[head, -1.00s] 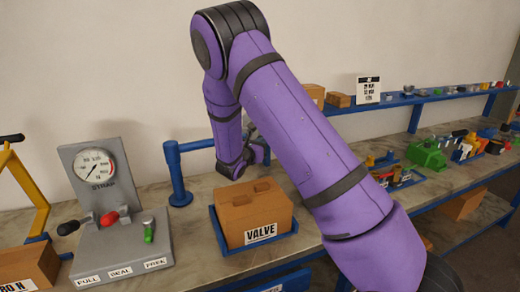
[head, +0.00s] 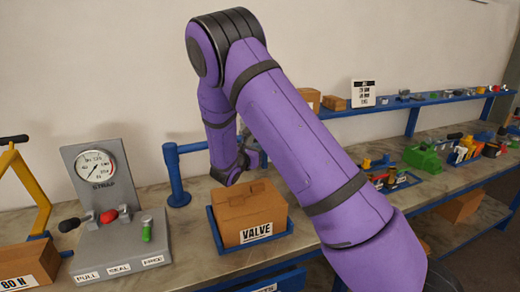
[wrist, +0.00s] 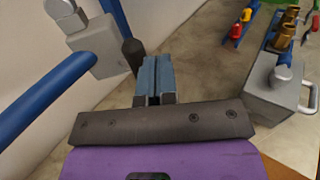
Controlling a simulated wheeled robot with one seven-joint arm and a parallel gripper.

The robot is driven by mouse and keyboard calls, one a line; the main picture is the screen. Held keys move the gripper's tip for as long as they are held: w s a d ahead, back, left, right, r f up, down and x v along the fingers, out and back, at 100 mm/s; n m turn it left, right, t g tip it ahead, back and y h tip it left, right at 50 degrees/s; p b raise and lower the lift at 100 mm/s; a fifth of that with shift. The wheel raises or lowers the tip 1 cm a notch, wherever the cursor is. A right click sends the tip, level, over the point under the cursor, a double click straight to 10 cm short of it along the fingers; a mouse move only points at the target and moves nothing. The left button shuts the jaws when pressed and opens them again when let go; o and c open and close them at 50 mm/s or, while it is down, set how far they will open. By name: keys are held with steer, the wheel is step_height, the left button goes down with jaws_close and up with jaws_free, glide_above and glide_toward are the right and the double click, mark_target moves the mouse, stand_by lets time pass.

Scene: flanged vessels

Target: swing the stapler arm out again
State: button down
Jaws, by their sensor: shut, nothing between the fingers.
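The stapler arm shows in the head view as a blue bar (head: 193,147) on a blue post (head: 176,178), reaching right toward my wrist behind the VALVE carton (head: 248,217). In the wrist view the blue bar (wrist: 45,95) runs up from the left to a grey head (wrist: 93,47) with a dark knob (wrist: 133,52). My gripper (wrist: 158,62) is shut and empty, its fingertips just right of the knob. I cannot tell whether they touch it. In the head view my purple arm mostly hides the gripper and the bar's far end.
A STRAP gauge panel (head: 97,170) with levers stands at the left. The carton sits in a blue tray (head: 218,243). A grey block with a metal handle (wrist: 280,92) shows right in the wrist view. A blue shelf (head: 400,104) with small parts runs along the wall.

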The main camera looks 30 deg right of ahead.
steer(key=s+a, duration=0.5)
steer(key=s, duration=0.4)
steer(key=shift+a, duration=0.4)
steer(key=s+d+r+m+g+y, duration=0.2)
steer(key=s+d+r+m+g, duration=0.15)
steer(key=s+r+m, duration=0.35)
steer(key=s+d+r+m+g+y, duration=0.25)
steer(key=s+r+m+g, duration=0.3)
steer(key=s, duration=0.35)
steer(key=s+a+r+m+t+y, duration=0.2)
steer(key=s+a+r+m+y, duration=0.2)
steer(key=s, duration=0.5)
steer(key=s+a+r+m+t+y, duration=0.3)
steer(key=s+a+r+m+y, duration=0.1)
steer(key=s+a+m+y, duration=0.2)
steer(key=s+m+y, duration=0.1)
steer(key=s, duration=0.1)
steer(key=shift+s+a+r, duration=0.15)
steer(key=shift+s+r, duration=0.2)
steer(key=shift+s, duration=0.05)
steer(key=shift+m, duration=0.25)
